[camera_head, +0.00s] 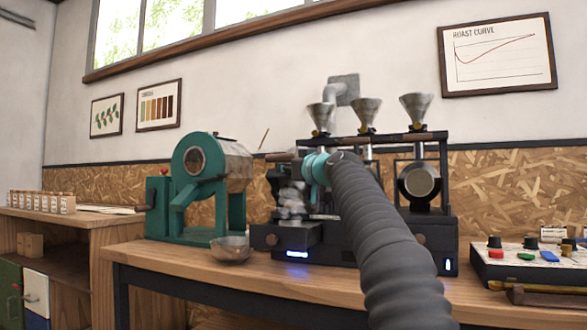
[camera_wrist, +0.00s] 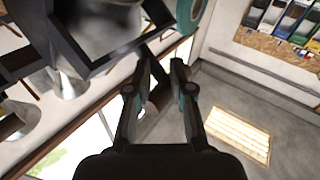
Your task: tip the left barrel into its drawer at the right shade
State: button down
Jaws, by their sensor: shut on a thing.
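The sample roaster (camera_head: 438,225) stands on the bench under three metal funnels. The left barrel is mostly hidden behind my arm in the head view. A pale, blurred grey patch (camera_head: 291,203) hangs below its place, above the left drawer (camera_head: 287,238), which juts forward with a lit blue-white strip. I cannot tell whether the patch is smoke or beans. My gripper (camera_head: 300,158) is at the roaster's upper left; in the wrist view its fingers (camera_wrist: 161,75) close on a dark bar by a silver barrel (camera_wrist: 105,22). Bean shade cannot be told.
A green roaster drum machine (camera_head: 205,185) and a glass bowl (camera_head: 230,248) stand left on the bench. The right barrel (camera_head: 419,180) hangs in its frame. A control panel (camera_head: 530,262) with coloured buttons lies right. A colour chart (camera_head: 158,105) hangs on the wall.

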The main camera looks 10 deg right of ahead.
jog(key=shift+s+a+r, duration=0.1)
jog(key=shift+a, duration=0.45)
jog(key=c, duration=1.5)
grip_release()
jog(key=o, duration=0.8)
jog(key=shift+a+y, duration=0.3)
jog(key=shift+a, duration=0.4)
jog(key=shift+o, duration=1.2)
jog(key=d+v, duration=0.1)
jog(key=v, duration=1.1)
